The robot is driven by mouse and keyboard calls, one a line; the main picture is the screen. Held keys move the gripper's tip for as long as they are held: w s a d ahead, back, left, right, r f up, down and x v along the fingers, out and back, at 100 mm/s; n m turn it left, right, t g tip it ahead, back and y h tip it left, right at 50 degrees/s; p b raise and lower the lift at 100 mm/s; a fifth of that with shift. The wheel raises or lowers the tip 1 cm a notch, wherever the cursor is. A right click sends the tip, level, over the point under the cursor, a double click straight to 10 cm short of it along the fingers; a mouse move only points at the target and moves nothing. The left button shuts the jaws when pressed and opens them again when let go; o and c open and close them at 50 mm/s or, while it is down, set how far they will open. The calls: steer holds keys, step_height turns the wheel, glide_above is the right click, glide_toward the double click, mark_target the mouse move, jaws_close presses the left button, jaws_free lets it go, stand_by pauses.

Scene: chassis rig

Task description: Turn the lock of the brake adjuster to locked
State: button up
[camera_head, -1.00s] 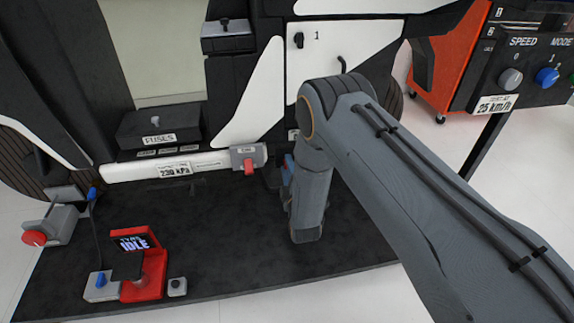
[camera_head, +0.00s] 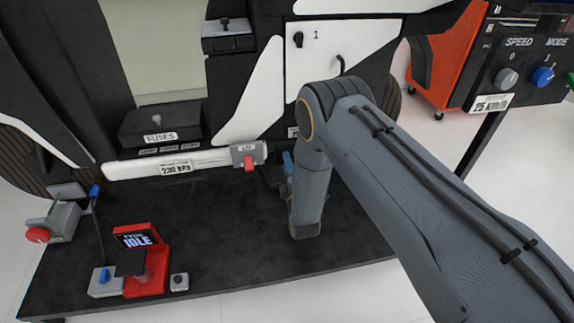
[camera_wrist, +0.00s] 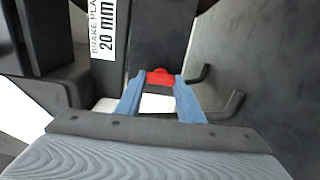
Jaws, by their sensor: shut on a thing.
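In the wrist view, a small red knob (camera_wrist: 160,77), which I take to be the lock of the brake adjuster, sits between the tips of my gripper's blue fingers (camera_wrist: 158,82). My gripper is shut on it. The fingers cover its sides, so whether it is at locked does not show. A label (camera_wrist: 105,28) reading "BRAKE PLA…" and "20 mm" is on the dark part above left of the knob. In the head view, a bit of my blue gripper (camera_head: 288,163) shows beside my wrist, low at the rig. My arm hides the knob there.
Dark hooked bars (camera_wrist: 228,108) stand close right of my fingers. In the head view, a grey block with a red lever (camera_head: 249,160) is left of my wrist. A red stand (camera_head: 150,265) reads "IDLE". The black platform's middle (camera_head: 220,220) is clear.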

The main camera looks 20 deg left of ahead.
steer(key=o, duration=1.1)
steer(key=shift+c, duration=0.2)
steer(key=p+v, duration=0.2)
steer(key=v, duration=0.6)
steer(key=shift+w+a, duration=0.1)
steer(key=shift+a, duration=0.1)
